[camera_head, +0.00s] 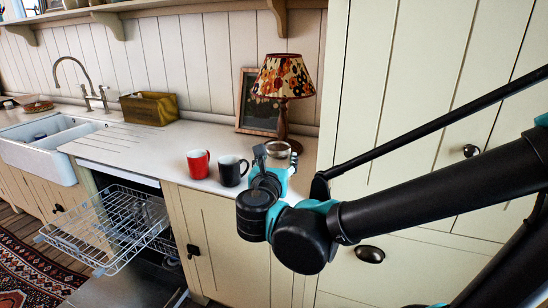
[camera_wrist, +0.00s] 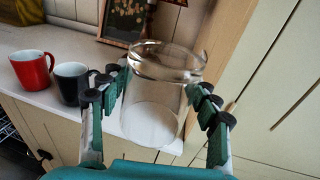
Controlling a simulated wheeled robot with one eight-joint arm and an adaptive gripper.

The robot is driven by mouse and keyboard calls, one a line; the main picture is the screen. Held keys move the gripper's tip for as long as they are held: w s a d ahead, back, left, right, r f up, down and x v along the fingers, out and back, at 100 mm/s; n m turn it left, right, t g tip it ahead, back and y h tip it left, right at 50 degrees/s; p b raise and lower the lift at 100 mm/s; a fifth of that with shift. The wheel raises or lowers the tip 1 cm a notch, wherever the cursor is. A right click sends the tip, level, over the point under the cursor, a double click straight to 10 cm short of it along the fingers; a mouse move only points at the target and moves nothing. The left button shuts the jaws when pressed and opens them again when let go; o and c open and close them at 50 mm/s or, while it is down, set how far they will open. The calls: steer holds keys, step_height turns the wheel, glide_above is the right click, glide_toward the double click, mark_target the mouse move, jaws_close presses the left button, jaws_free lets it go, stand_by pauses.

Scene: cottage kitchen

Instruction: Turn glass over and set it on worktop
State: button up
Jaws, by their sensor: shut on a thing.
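A clear glass (camera_wrist: 162,100) stands between the fingers of my gripper (camera_wrist: 166,88), which is shut on its sides. The upper end of the glass in the wrist view looks thick and bright, like a heavy base; I cannot tell for sure which end is the mouth. In the head view the glass (camera_head: 278,149) shows partly behind my gripper (camera_head: 272,160), at the front right of the pale worktop (camera_head: 140,146). I cannot tell whether the glass touches the worktop or is held just above it.
A black mug (camera_head: 231,172) and a red mug (camera_head: 198,164) stand just left of the glass. A lamp (camera_head: 285,80) and a framed picture (camera_head: 245,105) stand behind. A tall cupboard (camera_head: 400,80) borders the right. An open dishwasher rack (camera_head: 105,225) juts out below left.

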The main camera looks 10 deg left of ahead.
steer(key=shift+s+d+r, duration=0.1)
steer(key=shift+s+d, duration=0.1)
steer(key=shift+s, duration=0.1)
steer(key=n, duration=0.6)
steer(key=shift+n, duration=0.3)
steer(key=n, duration=0.3)
steer(key=shift+h, duration=0.3)
steer(key=n, duration=0.3)
steer(key=shift+n, duration=0.4)
